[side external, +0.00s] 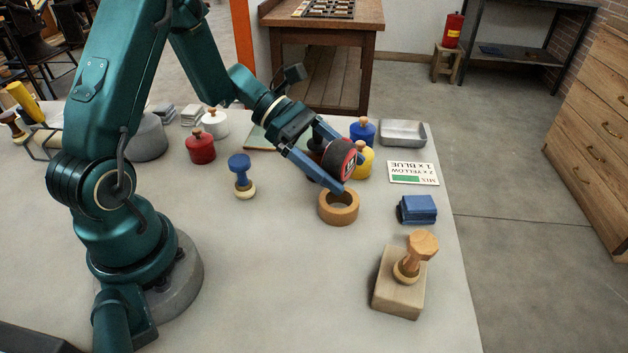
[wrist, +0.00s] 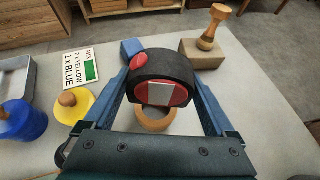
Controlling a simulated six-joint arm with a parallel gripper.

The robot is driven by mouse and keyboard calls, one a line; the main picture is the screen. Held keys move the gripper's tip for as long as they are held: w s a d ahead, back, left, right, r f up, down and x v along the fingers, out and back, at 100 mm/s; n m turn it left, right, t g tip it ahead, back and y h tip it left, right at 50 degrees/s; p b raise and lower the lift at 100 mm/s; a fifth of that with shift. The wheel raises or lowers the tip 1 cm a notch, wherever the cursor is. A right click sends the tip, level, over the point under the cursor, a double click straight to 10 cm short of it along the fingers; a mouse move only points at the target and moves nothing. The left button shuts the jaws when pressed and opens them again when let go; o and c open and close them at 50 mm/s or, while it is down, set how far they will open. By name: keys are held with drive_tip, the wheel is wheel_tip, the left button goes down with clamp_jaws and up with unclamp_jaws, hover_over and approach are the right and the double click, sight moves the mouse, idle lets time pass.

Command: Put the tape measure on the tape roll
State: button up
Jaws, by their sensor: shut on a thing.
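My gripper (side external: 330,168) is shut on the tape measure (side external: 339,159), a black and red rounded case. The tape measure also shows between the fingers in the wrist view (wrist: 162,80). The tape roll (side external: 339,207) is a tan ring lying flat on the table. The tape measure is held above the roll, towards its far side in the side view, and looks apart from it. In the wrist view the roll (wrist: 156,124) shows partly, behind and below the tape measure, which hides its upper part.
A yellow pot (side external: 363,162) and a blue pot (side external: 362,131) stand close behind the gripper. A sign card (side external: 413,173), a blue block (side external: 417,209) and a wooden stamp on a block (side external: 398,290) are to the right. The table in front of the roll is clear.

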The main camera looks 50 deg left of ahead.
drive_tip(key=shift+w+d+f, duration=0.1)
drive_tip(key=shift+d+f, duration=0.15)
drive_tip(key=shift+f, duration=1.9)
drive_tip(key=shift+f, duration=0.1)
drive_tip(key=o, duration=1.4)
drive_tip(key=shift+f, duration=0.1)
drive_tip(key=shift+c, duration=0.2)
